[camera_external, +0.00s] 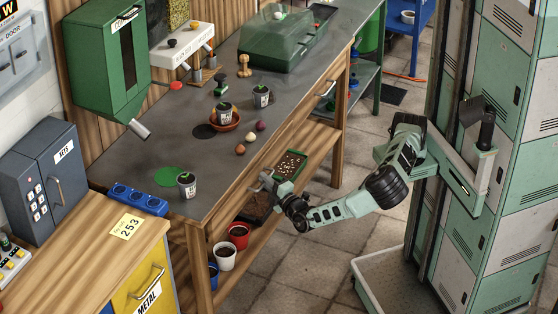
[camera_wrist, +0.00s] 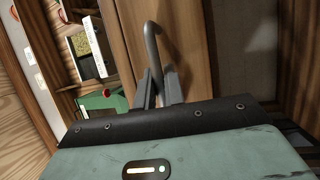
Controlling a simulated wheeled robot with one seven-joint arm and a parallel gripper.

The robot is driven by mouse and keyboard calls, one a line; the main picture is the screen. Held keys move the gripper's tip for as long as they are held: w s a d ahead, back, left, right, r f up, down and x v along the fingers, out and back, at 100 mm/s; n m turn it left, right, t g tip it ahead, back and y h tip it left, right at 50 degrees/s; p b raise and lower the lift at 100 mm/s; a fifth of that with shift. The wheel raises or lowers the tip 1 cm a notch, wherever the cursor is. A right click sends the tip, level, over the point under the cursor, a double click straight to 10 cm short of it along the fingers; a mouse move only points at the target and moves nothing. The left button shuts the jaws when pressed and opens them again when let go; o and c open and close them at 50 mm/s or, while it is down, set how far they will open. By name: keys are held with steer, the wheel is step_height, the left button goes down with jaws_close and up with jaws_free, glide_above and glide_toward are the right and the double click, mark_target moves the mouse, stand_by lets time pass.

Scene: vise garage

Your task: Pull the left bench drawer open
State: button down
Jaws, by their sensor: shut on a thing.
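The left bench drawer's wooden front (camera_wrist: 188,45) fills the middle of the wrist view. Its grey curved handle (camera_wrist: 152,42) stands out from it. My gripper (camera_wrist: 158,88) is shut on the handle, with one finger on each side of it. In the external view, my gripper (camera_external: 267,183) is at the front edge of the workbench (camera_external: 150,150), left of its middle. My gripper and wrist hide most of the handle and drawer there. I see no clear gap around the drawer front, but I cannot tell exactly how far it is out.
A seed tray (camera_external: 291,164) and red (camera_external: 238,236) and white (camera_external: 225,257) pots are on the low shelf beside and below my gripper. Another drawer handle (camera_external: 326,90) is farther right along the bench. Lockers (camera_external: 510,220) stand at right; open floor lies in front.

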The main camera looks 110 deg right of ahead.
steer(key=s+a+p, duration=0.5)
steer(key=s+a, duration=1.3)
steer(key=s, duration=0.1)
steer(key=shift+a+p, duration=0.35)
steer(key=c, duration=1.8)
jaws_free()
steer(key=shift+w, duration=0.1)
steer(key=shift+o, duration=0.2)
steer(key=b+v, duration=0.1)
steer(key=v, duration=1.6)
steer(key=shift+a+b, duration=0.2)
steer(key=shift+b, duration=0.15)
